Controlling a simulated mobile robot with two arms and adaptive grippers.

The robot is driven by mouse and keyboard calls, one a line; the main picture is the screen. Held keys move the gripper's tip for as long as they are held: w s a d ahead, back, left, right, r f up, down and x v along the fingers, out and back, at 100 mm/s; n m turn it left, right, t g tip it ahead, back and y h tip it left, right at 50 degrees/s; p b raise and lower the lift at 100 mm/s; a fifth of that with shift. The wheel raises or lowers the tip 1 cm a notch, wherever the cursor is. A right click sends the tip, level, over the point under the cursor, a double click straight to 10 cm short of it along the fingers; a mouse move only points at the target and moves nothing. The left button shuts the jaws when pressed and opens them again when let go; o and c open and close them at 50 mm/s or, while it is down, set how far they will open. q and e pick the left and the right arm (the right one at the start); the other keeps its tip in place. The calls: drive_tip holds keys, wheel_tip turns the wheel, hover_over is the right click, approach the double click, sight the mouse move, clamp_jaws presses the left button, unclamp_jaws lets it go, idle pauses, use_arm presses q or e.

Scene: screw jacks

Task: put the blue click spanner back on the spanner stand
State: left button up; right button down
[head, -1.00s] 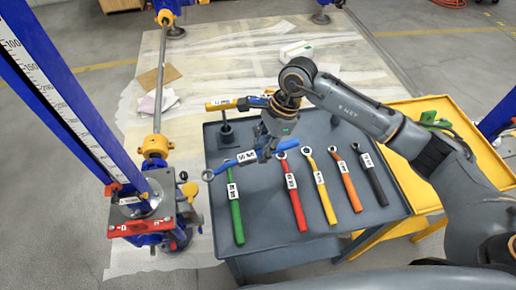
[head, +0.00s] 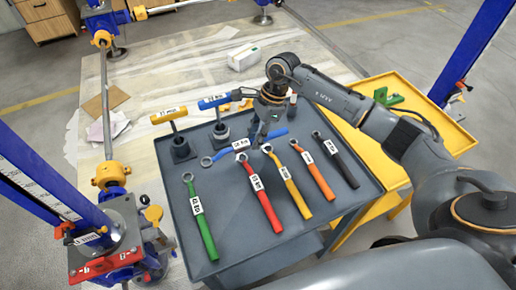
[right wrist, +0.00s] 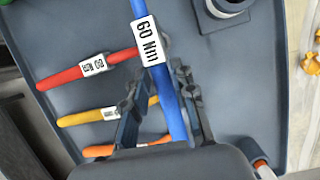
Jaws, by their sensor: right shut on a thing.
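The blue click spanner (head: 230,153) is in my right gripper (head: 262,140), above the far part of the grey tabletop (head: 235,225). Its ring end points left in the head view. In the right wrist view the blue spanner (right wrist: 168,98) with a "60 Nm" label lies between the two fingers (right wrist: 160,110), which are shut on it. It passes over the ring end of the red spanner (head: 258,190). I cannot tell whether it touches anything below. No separate rack is clear; the other spanners lie in a row on the grey top. My left gripper is out of view.
A green spanner (head: 200,215), yellow spanner (head: 287,183), orange spanner (head: 314,172) and black spanner (head: 336,160) lie in the row. Behind stand a yellow-handled post (head: 169,115) and a blue-handled post (head: 215,101). A yellow cart (head: 440,120) is at right, a blue jack (head: 50,190) at left.

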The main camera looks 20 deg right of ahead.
drive_tip(key=shift+w+d+f, duration=0.15)
drive_tip(key=shift+d+f, duration=0.15)
drive_tip(key=shift+f, duration=0.05)
drive_tip(key=f, duration=0.1)
drive_tip(key=f+b, duration=0.2)
drive_tip(key=shift+w+d+f, duration=0.1)
drive_tip(key=shift+d+f, duration=0.2)
drive_tip(key=shift+r, duration=0.1)
drive_tip(key=c, duration=1.5)
unclamp_jaws()
drive_tip(key=shift+f, duration=0.25)
drive_tip(key=o, duration=0.4)
drive_tip(key=shift+r, duration=0.15)
